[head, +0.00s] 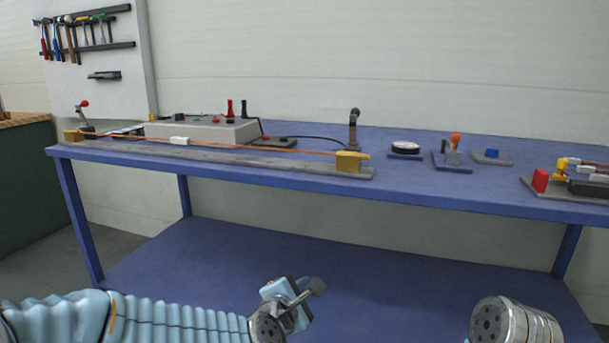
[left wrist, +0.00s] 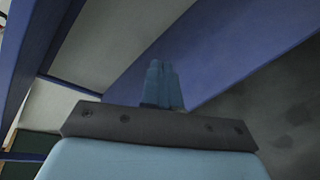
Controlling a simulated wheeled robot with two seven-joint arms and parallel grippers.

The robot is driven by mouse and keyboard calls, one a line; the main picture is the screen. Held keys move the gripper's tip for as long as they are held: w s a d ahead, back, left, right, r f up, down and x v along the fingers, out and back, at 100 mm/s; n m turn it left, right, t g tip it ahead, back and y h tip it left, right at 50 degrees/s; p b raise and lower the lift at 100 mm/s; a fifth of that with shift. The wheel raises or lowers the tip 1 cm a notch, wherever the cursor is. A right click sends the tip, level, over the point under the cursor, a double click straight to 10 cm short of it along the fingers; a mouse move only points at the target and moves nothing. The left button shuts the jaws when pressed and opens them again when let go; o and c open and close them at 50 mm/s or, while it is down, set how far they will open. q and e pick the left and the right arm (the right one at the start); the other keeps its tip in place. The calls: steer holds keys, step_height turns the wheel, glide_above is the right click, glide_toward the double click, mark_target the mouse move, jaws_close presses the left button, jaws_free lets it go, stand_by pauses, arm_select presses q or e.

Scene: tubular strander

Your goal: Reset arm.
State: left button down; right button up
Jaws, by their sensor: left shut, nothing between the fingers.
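My left arm (head: 180,320) comes in low from the left in its light blue ribbed sleeve. My left gripper (head: 316,286) is in front of the blue workbench (head: 470,190), below the level of its top. In the left wrist view, the two light blue fingers (left wrist: 162,84) lie together, shut and empty, with blue bench parts behind them. They touch nothing that I can see. A metal cylinder at the bottom right of the head view seems to be part of my right arm; no right fingers show.
The bench top holds a long rail with an orange wire (head: 250,148), a grey control box (head: 205,130), a black gauge (head: 405,147), an orange-handled lever (head: 455,142) and a red block (head: 541,180). A tool board (head: 105,90) hangs at left. The lower shelf (head: 300,262) looks bare.

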arm_select(q)
steer(key=s+a+f+m+g, duration=0.2)
steer(key=f+m, duration=0.2)
steer(key=f, duration=0.6)
steer(key=s+a+f+m+g+y, duration=0.1)
steer(key=s+a+f+m+g, duration=0.2)
steer(key=f, duration=0.6)
steer(key=s+a+f+m+g, duration=0.2)
steer(key=f+m, duration=0.2)
steer(key=f, duration=0.6)
steer(key=s+a+f+m+g, duration=0.2)
steer(key=s+f+m+g, duration=0.1)
steer(key=s+f, duration=0.3)
steer(key=s+a+f+m+g, duration=0.1)
steer(key=s+f+m+g, duration=0.2)
steer(key=s, duration=0.7)
step_height(320, 180, down, 4)
steer(key=shift+a+r+m, duration=0.1)
steer(key=shift+a+m, duration=0.25)
steer(key=shift+m, duration=0.85)
steer(key=shift+s, duration=0.1)
